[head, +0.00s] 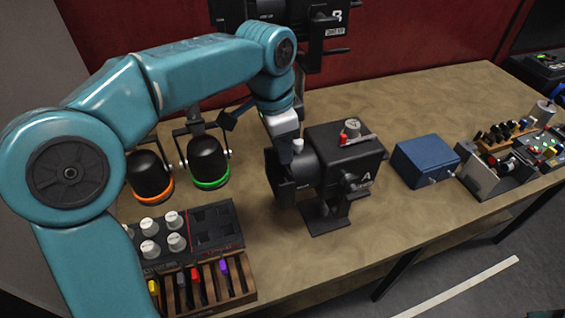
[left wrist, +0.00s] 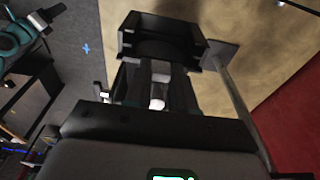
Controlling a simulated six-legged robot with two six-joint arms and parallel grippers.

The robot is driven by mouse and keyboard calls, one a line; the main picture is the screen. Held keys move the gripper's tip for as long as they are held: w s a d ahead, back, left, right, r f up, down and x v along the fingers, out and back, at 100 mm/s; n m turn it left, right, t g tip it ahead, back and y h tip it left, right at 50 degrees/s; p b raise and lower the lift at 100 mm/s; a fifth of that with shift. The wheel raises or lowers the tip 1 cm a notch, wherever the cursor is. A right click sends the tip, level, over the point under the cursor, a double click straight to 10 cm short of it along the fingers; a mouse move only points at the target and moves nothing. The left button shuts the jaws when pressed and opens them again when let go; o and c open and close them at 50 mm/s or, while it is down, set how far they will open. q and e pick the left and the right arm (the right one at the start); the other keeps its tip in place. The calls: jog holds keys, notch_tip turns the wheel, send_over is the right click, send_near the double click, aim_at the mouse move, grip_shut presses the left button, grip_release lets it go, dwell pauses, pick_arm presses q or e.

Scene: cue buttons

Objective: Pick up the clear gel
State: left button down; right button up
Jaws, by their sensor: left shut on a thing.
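My left gripper (head: 287,140) is at the top front of the black lamp housing (head: 340,158), shut on a small white piece (head: 297,146) there. This white piece appears to be the grip of the clear gel; the clear sheet itself cannot be made out. In the left wrist view the white piece (left wrist: 157,103) shows between the dark fingers of my left gripper (left wrist: 158,88), with the lamp's black front (left wrist: 160,40) beyond. My right gripper is in neither view.
Two hanging black lamps, orange-rimmed (head: 150,178) and green-rimmed (head: 208,163), are left of the housing. A knob panel (head: 205,245) and wooden rack (head: 240,285) with coloured tabs stand front left. A blue box (head: 425,160) is at right.

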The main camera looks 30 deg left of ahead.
pick_arm(q)
jog(key=shift+a+r, duration=0.1)
jog(key=shift+r, duration=0.15)
notch_tip(320, 180, up, 20)
jog(key=p, duration=0.4)
jog(key=shift+f, duration=0.25)
